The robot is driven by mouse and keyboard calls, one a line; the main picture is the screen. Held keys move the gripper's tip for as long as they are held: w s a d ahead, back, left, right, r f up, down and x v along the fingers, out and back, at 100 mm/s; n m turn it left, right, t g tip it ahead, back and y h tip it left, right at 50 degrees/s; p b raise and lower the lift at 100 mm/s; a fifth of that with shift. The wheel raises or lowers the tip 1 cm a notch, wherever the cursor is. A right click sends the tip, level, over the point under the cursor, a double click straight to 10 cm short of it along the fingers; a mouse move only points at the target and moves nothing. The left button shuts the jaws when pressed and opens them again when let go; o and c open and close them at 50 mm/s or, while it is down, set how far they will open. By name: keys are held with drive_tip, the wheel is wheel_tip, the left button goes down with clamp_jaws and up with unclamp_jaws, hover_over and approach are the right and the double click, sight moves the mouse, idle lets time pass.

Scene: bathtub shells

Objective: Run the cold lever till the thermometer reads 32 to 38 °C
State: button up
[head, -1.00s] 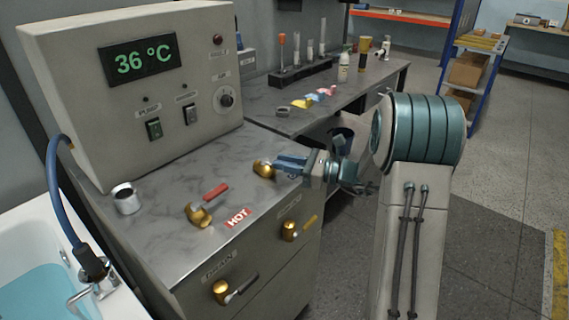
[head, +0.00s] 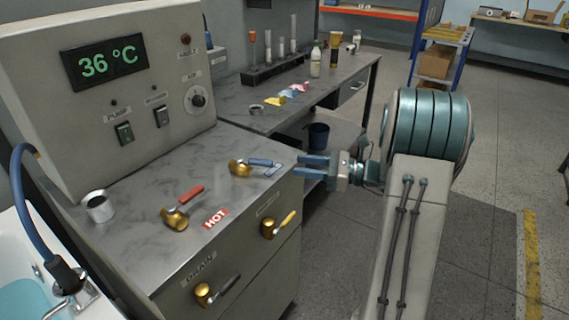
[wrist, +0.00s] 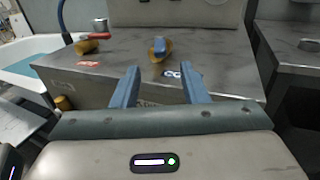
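The thermometer display (head: 104,63) on the upright panel reads 36 °C in green. The cold lever (head: 258,163) has a blue handle on a brass body and sits on the grey counter top, its handle pointing right; the wrist view shows it (wrist: 159,47) ahead, beyond the fingers. A blue-and-white label beside it is partly seen. The hot lever (head: 184,202) has a red handle and stands nearer the tub, beside a red HOT label (head: 216,218). My gripper (head: 308,166) is open and empty, to the right of the cold lever and apart from it.
Below the counter top are a drain valve (head: 211,293) and a yellow-handled valve (head: 277,225). The tub (head: 22,245) with water and a blue hose (head: 22,195) stand at left. A side bench (head: 232,112) holds bottles and cylinders. Open floor lies at right.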

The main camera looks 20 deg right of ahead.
drive_tip(key=shift+v, duration=1.1)
drive_tip(key=shift+c, duration=0.3)
